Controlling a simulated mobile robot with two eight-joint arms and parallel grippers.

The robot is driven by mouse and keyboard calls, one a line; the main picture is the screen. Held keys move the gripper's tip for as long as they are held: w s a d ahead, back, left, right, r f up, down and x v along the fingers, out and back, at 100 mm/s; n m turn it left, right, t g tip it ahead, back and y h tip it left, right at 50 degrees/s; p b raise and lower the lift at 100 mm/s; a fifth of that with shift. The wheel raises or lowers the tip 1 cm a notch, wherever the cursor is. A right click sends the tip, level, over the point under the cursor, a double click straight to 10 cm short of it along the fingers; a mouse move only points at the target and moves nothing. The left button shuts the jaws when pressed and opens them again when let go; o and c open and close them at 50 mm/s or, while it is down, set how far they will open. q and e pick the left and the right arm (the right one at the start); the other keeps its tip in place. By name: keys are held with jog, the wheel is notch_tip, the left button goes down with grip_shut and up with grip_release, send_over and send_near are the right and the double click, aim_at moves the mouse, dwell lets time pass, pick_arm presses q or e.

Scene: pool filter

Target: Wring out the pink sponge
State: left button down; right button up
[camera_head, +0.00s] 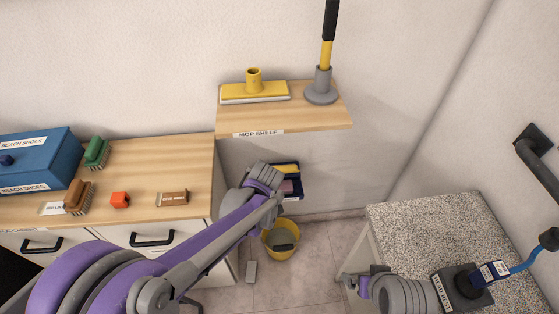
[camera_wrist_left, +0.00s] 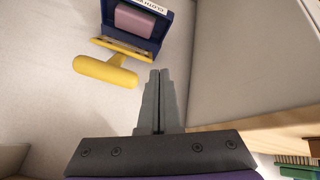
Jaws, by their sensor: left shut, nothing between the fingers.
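The pink sponge (camera_head: 287,187) sits in a small blue wall bin below the mop shelf, partly hidden by my left arm. It also shows in the left wrist view (camera_wrist_left: 135,20), inside the blue bin (camera_wrist_left: 170,31). My left gripper (camera_wrist_left: 158,72) is shut and empty, with its fingers together. In that view its tips are apart from the sponge, below the bin. In the head view my left wrist is just left of the bin, and its fingertips cannot be made out. My right gripper (camera_head: 346,280) is low, beside the speckled counter; its finger state is unclear.
A yellow-handled tool (camera_wrist_left: 106,72) juts out beside the sponge. A yellow bucket (camera_head: 270,243) stands on the floor below. The mop shelf (camera_head: 300,118) overhangs the bin. The speckled counter (camera_head: 440,225) is at right, the wooden counter (camera_head: 190,155) at left.

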pick_arm(q)
jog(key=w+d+r+m+t, duration=0.1)
jog(key=d+r+m+t, duration=0.4)
jog(key=r, duration=0.4)
send_over(280, 169)
jog(key=w, duration=0.3)
jog(key=shift+m+y, duration=0.3)
jog(key=f, duration=0.5)
jog(key=shift+a, duration=0.4)
jog(key=shift+s+d+f, duration=0.15)
jog(key=shift+s+f, duration=0.3)
jog(key=shift+s, duration=0.2)
jog(key=shift+s+d+f, duration=0.15)
jog(key=shift+s+f, duration=0.3)
jog(key=shift+s, duration=0.15)
jog(key=shift+s+f, duration=0.25)
jog(key=shift+s, duration=0.05)
jog(key=shift+b, duration=0.3)
